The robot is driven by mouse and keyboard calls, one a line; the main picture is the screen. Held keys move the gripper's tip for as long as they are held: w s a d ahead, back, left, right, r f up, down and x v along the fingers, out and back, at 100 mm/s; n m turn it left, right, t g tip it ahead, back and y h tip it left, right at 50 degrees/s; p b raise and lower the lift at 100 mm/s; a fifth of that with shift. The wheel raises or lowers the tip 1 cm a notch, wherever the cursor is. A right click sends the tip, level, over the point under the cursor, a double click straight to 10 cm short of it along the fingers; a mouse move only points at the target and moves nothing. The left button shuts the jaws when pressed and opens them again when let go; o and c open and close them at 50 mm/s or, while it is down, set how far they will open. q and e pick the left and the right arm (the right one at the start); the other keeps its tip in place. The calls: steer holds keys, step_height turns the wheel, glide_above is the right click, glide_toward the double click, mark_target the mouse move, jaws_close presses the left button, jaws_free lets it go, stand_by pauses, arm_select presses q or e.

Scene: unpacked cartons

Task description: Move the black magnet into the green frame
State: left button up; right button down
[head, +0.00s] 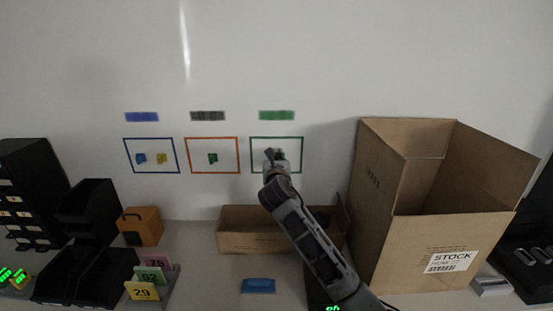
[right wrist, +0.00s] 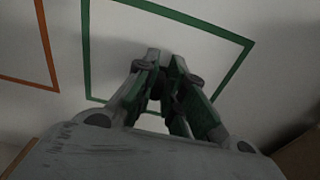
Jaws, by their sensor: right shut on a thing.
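The green frame (head: 303,155) is a thin outline on the white wall, the rightmost of three. In the right wrist view it (right wrist: 87,55) surrounds my fingertips. My right gripper (head: 275,154) is at the wall, inside the green frame's outline. In the right wrist view its fingers (right wrist: 165,58) are close together, shut on a small dark thing, which I take to be the black magnet; the fingers mostly hide it. Whether it touches the wall I cannot tell. My left gripper is not in view.
A blue frame (head: 125,155) holds a blue magnet (head: 140,158) and a yellow magnet (head: 161,158). An orange frame (head: 187,155) holds a green magnet (head: 212,158). Coloured labels sit above the frames. A low carton (head: 240,241) and a tall open carton (head: 400,250) stand below.

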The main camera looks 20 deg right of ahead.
steer(key=c, duration=0.9)
jaws_free()
steer(key=shift+o, duration=0.2)
steer(key=p+v, duration=0.4)
steer(key=v, duration=0.4)
stand_by(0.9)
steer(key=shift+f, duration=0.25)
